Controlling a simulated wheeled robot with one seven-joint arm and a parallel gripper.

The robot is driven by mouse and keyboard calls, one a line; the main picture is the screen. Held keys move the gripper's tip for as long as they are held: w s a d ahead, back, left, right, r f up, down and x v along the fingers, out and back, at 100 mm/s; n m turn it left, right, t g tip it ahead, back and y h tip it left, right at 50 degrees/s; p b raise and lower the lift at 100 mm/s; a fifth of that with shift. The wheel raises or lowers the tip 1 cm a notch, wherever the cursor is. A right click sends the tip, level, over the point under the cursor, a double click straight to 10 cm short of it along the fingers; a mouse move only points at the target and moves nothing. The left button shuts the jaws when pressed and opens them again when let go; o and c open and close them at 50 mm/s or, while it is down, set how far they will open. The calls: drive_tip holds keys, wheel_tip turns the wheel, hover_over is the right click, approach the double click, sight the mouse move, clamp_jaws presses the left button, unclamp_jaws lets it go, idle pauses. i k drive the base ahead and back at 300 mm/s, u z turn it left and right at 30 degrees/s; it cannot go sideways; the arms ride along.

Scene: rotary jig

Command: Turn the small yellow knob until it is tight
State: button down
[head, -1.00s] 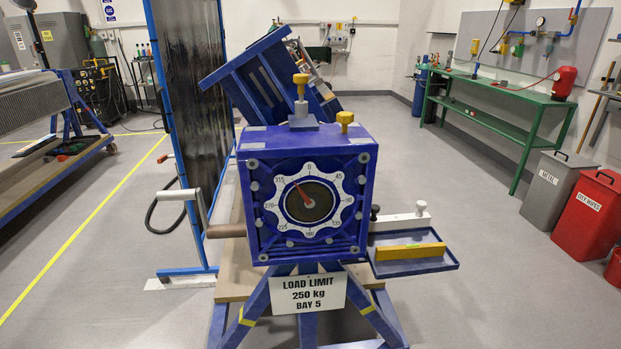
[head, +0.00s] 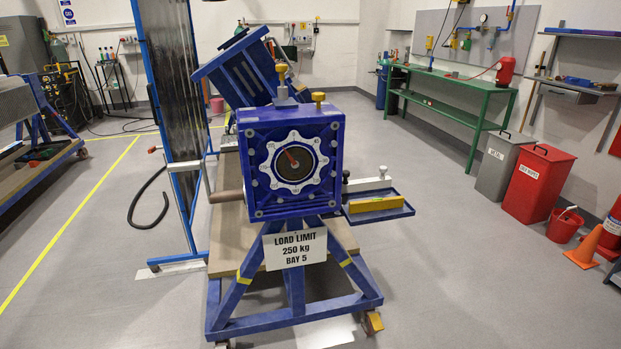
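The blue jig box (head: 334,150) stands on a blue trestle, its round dial facing me. Whether either knob is tight cannot be seen. My gripper is not in view.
A blue tray (head: 404,209) holding a yellow bar (head: 376,204) juts from the jig's right side. A dark screen (head: 173,80) in a blue frame stands at left. Grey (head: 500,165) and red (head: 538,183) bins stand at right.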

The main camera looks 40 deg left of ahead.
sight(318, 97)
drive_tip(key=z, duration=0.2)
drive_tip(key=i, duration=3)
drive_tip(key=u, duration=0.4)
drive_tip(key=i, duration=1.55)
drive_tip(key=u, duration=0.75)
drive_tip(key=i, duration=1.2)
drive_tip(key=u, duration=1.25)
drive_tip(key=i, duration=0.9)
drive_tip(key=u, duration=0.75)
drive_tip(key=i, duration=0.4)
drive_tip(key=u, duration=0.8)
